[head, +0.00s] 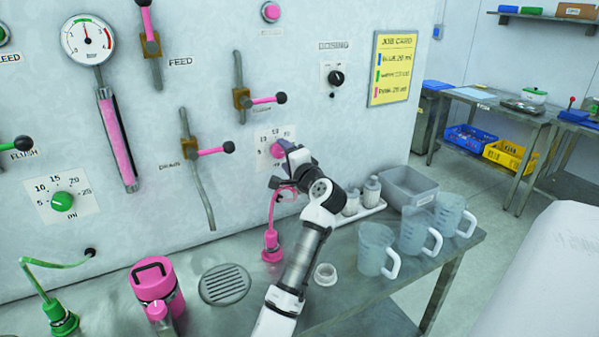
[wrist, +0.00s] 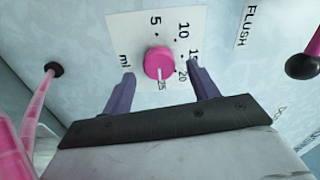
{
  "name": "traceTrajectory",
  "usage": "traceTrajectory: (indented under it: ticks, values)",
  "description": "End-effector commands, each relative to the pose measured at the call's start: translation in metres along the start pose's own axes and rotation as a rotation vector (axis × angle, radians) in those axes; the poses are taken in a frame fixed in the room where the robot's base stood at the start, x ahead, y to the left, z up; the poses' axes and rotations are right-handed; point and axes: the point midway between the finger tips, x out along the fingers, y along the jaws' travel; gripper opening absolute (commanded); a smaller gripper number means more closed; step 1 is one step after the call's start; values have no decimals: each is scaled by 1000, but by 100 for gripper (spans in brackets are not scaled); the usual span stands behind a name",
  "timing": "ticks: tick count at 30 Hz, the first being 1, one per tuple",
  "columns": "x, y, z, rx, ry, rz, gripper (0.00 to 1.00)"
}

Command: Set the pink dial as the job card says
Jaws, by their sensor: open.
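The pink dial (wrist: 159,63) sits on a white plate marked 5 to 25 ml. Its white pointer line points down at the 25 mark in the wrist view. My gripper (wrist: 161,72) is open, with one purple finger on each side of the dial; I cannot tell whether they touch it. In the head view the dial (head: 276,150) is partly hidden behind my gripper (head: 284,158). The yellow job card (head: 392,68) hangs on the wall to the right, with blue, green and pink lines; its small numbers are blurred.
A green dial (head: 62,201) is on the left of the panel and a black knob (head: 336,78) is above right. Pink-handled levers stick out nearby. Clear jugs (head: 376,250), a grey bin (head: 408,187) and a pink canister (head: 157,285) stand on the bench.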

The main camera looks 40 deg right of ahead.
Motion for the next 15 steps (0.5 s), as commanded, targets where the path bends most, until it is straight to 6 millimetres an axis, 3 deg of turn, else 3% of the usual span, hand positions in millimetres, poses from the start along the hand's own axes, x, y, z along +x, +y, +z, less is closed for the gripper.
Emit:
traceTrajectory:
  ticks: [9, 15]
  values:
    - [-73, 5, 0, -2, 4, 0, 59]
    - [-106, 3, -1, -1, 4, 0, 59]
